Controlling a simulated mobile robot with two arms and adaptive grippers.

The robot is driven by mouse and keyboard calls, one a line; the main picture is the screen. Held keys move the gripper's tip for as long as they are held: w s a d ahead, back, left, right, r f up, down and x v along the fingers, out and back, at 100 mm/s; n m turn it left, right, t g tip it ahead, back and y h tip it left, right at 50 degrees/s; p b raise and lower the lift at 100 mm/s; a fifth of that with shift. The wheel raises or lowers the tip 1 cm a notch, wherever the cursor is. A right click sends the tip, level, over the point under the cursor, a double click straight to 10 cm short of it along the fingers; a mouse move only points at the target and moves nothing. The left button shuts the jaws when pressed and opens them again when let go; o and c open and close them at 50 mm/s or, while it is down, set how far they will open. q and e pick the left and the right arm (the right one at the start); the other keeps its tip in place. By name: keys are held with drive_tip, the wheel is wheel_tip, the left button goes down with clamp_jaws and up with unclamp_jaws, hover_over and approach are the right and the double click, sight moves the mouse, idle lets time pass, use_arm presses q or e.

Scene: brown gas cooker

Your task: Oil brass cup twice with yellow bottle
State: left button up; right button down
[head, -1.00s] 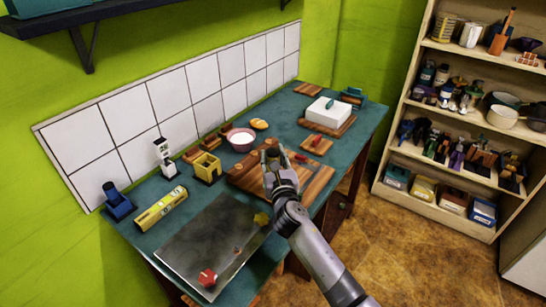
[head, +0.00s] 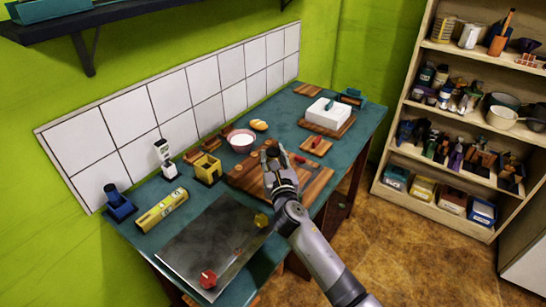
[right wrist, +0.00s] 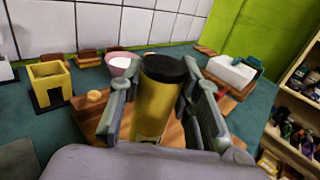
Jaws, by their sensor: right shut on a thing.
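A yellow cylindrical bottle with a black cap (right wrist: 154,105) stands upright between the fingers of my right gripper (head: 273,160) in the right wrist view. The gripper is shut on it, with one finger on each side. In the head view the bottle shows mostly as its dark top (head: 272,152), over the striped wooden board (head: 318,183). The hand hides its lower part there. I cannot make out the brass cup for certain in either view. My left gripper is not in view.
On the green table are a pink bowl (head: 240,141), a yellow open box (head: 207,169), a yellow level-like block (head: 162,210) and a white block (head: 327,111). A metal plate (head: 205,245) lies in front. A stocked shelf (head: 455,125) stands at the right.

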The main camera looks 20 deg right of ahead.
drive_tip(key=shift+f+b, duration=0.35)
drive_tip(key=shift+f, duration=0.1)
idle(0.3)
drive_tip(key=shift+r, duration=0.1)
drive_tip(key=shift+r+p, duration=0.35)
drive_tip(key=shift+p, duration=0.2)
drive_tip(key=shift+r, duration=0.15)
idle(0.5)
drive_tip(key=shift+r+p, duration=3.95)
drive_tip(key=shift+p, duration=0.4)
drive_tip(key=shift+f, duration=0.1)
